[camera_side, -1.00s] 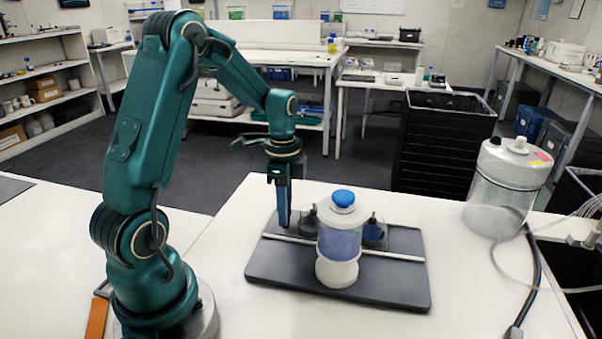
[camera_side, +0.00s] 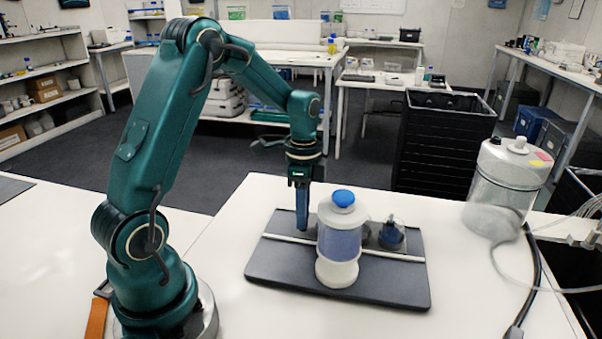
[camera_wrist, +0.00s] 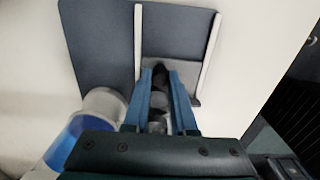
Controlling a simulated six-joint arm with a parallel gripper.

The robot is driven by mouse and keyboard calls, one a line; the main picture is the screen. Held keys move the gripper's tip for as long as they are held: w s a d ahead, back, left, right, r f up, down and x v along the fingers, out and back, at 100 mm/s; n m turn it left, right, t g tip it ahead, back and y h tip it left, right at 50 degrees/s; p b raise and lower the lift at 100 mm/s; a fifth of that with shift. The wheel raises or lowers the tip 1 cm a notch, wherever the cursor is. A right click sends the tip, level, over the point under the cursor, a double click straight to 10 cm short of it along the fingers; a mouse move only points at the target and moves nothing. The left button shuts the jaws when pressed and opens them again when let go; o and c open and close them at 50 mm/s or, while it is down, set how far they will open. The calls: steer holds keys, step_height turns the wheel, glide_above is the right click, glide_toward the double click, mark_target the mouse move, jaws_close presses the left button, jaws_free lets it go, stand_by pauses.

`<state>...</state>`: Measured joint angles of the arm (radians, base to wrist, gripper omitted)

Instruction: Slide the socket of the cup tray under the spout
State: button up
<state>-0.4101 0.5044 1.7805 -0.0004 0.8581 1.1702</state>
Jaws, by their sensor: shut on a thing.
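The dispenser (camera_side: 340,242), white and clear with blue contents and a blue cap, stands on the dark board (camera_side: 283,277). Its spout cannot be made out. The cup tray (camera_wrist: 187,72) shows as a grey plate between two white rails in the wrist view. My gripper (camera_side: 302,226) is left of and behind the dispenser, pointing down. In the wrist view its blue fingers (camera_wrist: 160,75) are closed around a dark upright piece on the tray.
A white rail (camera_side: 408,258) crosses the board. A large clear jar (camera_side: 500,190) stands on the table to the right, with a black cable (camera_side: 536,272) beside it. A black bin (camera_side: 440,140) stands behind the table. The front table is clear.

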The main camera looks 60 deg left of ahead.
steer(key=shift+w+d, duration=1)
steer(key=shift+w, duration=0.2)
steer(key=o, duration=0.7)
steer(key=shift+s, duration=0.1)
steer(key=shift+s+a, duration=2.05)
steer(key=shift+s, duration=0.15)
steer(key=shift+r, duration=0.1)
steer(key=shift+r, duration=2.2)
